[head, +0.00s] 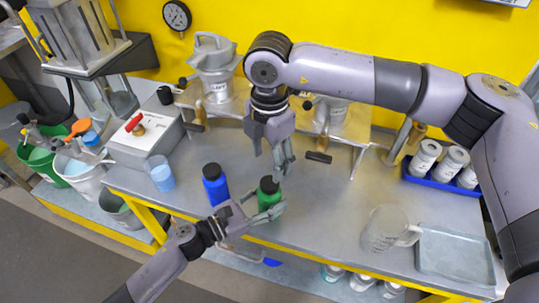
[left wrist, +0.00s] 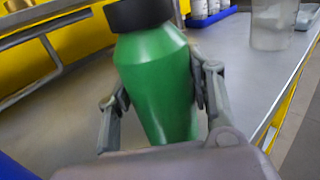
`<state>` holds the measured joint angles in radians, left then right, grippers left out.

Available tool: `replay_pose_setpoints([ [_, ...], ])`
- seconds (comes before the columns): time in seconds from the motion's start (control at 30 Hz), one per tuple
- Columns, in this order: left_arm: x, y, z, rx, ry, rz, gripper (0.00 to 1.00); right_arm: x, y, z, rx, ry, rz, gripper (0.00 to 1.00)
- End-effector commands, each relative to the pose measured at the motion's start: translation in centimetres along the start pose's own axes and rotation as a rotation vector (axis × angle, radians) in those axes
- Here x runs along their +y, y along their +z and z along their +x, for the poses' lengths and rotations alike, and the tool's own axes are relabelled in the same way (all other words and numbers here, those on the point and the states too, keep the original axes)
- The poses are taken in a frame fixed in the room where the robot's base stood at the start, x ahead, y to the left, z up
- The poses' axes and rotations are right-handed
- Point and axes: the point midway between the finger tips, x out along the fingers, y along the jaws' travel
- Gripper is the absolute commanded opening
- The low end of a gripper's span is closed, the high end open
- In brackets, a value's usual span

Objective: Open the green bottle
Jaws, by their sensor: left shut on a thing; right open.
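The green bottle (head: 268,194) stands upright near the front edge of the grey table, with its black cap (head: 269,184) on. In the left wrist view the green bottle (left wrist: 158,80) fills the middle, and its black cap (left wrist: 138,14) is cut by the top edge. My left gripper (head: 262,215) is shut around the bottle's body, with a finger on each side. My right gripper (head: 283,162) is open and empty. It points down just above the black cap, apart from it as far as I can tell.
A blue bottle (head: 215,186) with a black cap stands close left of the green one. A clear jug (head: 388,230) and a grey tray (head: 453,254) are to the right. A blue crate (head: 420,178) holds white containers.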

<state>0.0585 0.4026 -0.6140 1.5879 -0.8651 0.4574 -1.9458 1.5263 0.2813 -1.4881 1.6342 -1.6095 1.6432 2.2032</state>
Motion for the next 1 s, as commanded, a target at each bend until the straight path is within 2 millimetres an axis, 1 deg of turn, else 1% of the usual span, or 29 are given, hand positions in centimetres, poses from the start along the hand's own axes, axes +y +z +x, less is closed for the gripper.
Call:
replay_pose_setpoints([
  [0.03, 0.0, 0.0, 0.0, 0.0, 0.001, 0.001, 0.0, 0.0, 0.0, 0.0, 0.001, 0.0, 0.063, 0.56],
  [0.13, 0.0, 0.0, 0.0, 0.0, 0.001, 0.001, 0.0, 0.0, 0.0, 0.0, 0.001, 0.0, 0.168, 0.56],
  [0.27, 0.0, 0.0, 0.0, 0.0, 0.001, 0.001, 0.0, 0.0, 0.0, 0.2, 0.0, 0.0, 0.236, 0.56],
  [0.33, 0.0, 0.0, 0.0, 0.0, 0.001, 0.001, 0.0, 0.0, 0.0, 0.7, 0.0, -0.001, 0.248, 0.56],
  [0.73, 0.0, 0.0, 0.0, 0.0, 0.001, 0.001, 0.0, -0.1, 0.0, 6.5, 0.0, -0.002, 0.248, 0.56],
  [0.9, 0.0, 0.0, 0.0, 0.0, 0.001, 0.001, 0.0, 0.0, 0.0, 7.8, 0.0, 0.0, 0.248, 0.56],
  [1.0, 0.0, 0.0, 0.0, 0.0, 0.001, 0.001, 0.0, 0.0, 0.1, 8.0, 0.0, 0.0, 0.248, 0.56],
])
